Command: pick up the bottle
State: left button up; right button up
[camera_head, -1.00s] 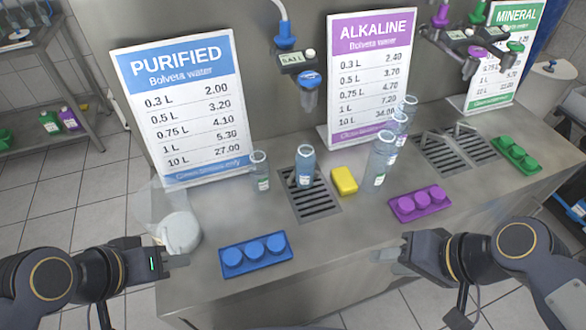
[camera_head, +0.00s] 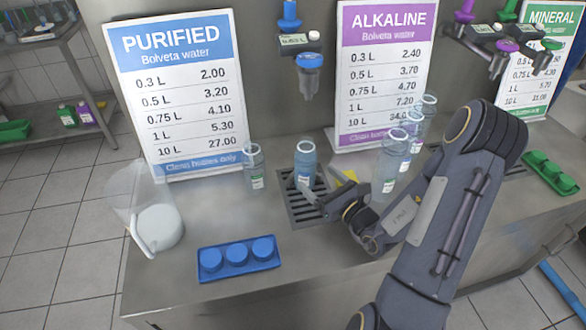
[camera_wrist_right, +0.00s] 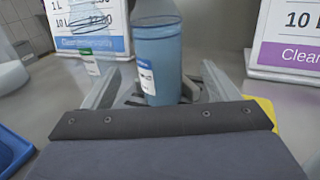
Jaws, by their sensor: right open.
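A blue-tinted open bottle (camera_head: 305,165) with a white label stands upright on the drain grate (camera_head: 300,205) below the purified-water tap (camera_head: 309,75). My right gripper (camera_head: 318,196) is open and low at the front of this bottle. In the right wrist view the bottle (camera_wrist_right: 159,60) shows between the two spread fingers (camera_wrist_right: 160,85), with a gap on each side. How deep it sits between them I cannot tell exactly. My left gripper is out of view.
A clear bottle (camera_head: 254,167) stands left of the grate. Several bottles (camera_head: 386,178) stand to the right, close to my right arm. A yellow sponge (camera_head: 347,176) is partly hidden behind the gripper. A blue cap tray (camera_head: 238,259) and a clear tilted container (camera_head: 135,195) are at the left.

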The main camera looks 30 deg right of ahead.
aim_at(305, 166)
jog(key=w, duration=0.2)
jog(key=w+p, duration=0.1)
jog(key=w, duration=0.1)
jog(key=w+a, duration=0.1)
jog(key=w, duration=0.1)
jog(key=shift+w, duration=0.35)
jog(key=shift+f, duration=0.1)
jog(key=c, duration=1.1)
jog(key=shift+c, duration=1.4)
